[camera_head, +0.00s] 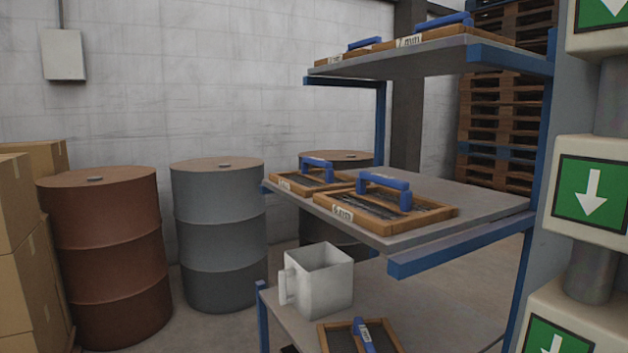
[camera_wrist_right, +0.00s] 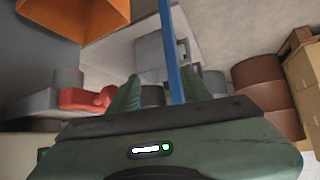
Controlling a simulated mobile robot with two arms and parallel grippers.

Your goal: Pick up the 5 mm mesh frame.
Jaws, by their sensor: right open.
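Several wooden mesh frames with blue handles lie on the rack. The front frame on the middle shelf (camera_head: 435,218) has a white label that looks like "5 mm" or "6 mm"; I cannot tell which. Another frame (camera_head: 279,184) lies behind it, its label too small to read. Two labelled frames lie on the top shelf. In the right wrist view my right gripper (camera_wrist_right: 172,88) is open, its green fingers apart with no frame between them. My left gripper is in neither view.
The middle shelf (camera_head: 480,193) has bare room right of the frames. A white jug (camera_head: 327,284) stands on the lower shelf. A blue rack post (camera_wrist_right: 170,45) crosses the right wrist view. Drums (camera_head: 218,235) and cartons (camera_head: 22,255) stand left; green arrow signs (camera_head: 590,192) stand right.

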